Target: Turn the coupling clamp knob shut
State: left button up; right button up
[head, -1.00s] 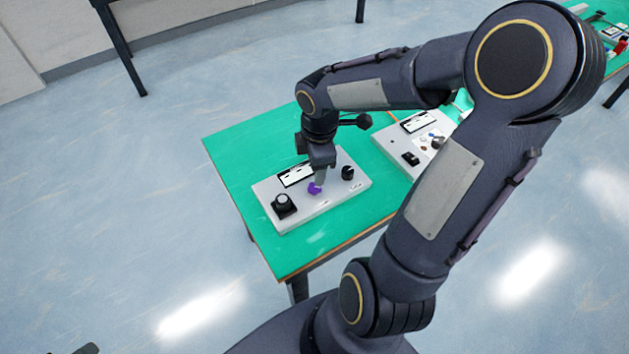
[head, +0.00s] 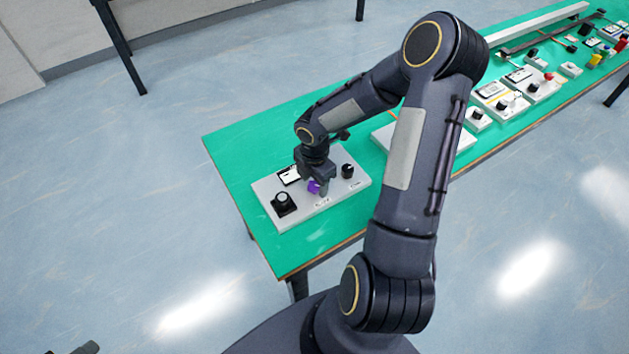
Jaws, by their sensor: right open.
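A white panel (head: 325,208) lies on the green table. A small purple knob (head: 313,187) stands near its middle; I take it for the clamp knob, but its label is too small to read. My right gripper (head: 319,187) points down at the purple knob from above, jaws open, with the fingers close around or beside it. Whether they touch it I cannot tell. The gripper hides part of the knob and of the panel's display (head: 289,175). At the bottom left edge a dark tip (head: 84,349) shows, perhaps my left gripper.
On the same panel are a black knob with a grey top (head: 283,203) at left and a black knob (head: 348,171) at right, close to my gripper. Several other panels and parts stand along the green table (head: 238,150) to the right. The table's left end is clear.

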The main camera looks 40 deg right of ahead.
jog(key=c, duration=1)
jog(key=shift+o, duration=0.2)
jog(key=shift+f+m, duration=0.1)
jog(key=shift+m, duration=0.2)
jog(key=m+b, duration=0.2)
jog(key=m, duration=0.1)
jog(key=shift+m, duration=0.3)
jog(key=m+b, duration=0.3)
jog(key=m, duration=0.2)
jog(key=m+b, duration=0.2)
jog(key=m, duration=0.2)
jog(key=shift+m, duration=0.4)
jog(key=shift+m+b, duration=0.7)
jog(key=shift+m, duration=1.3)
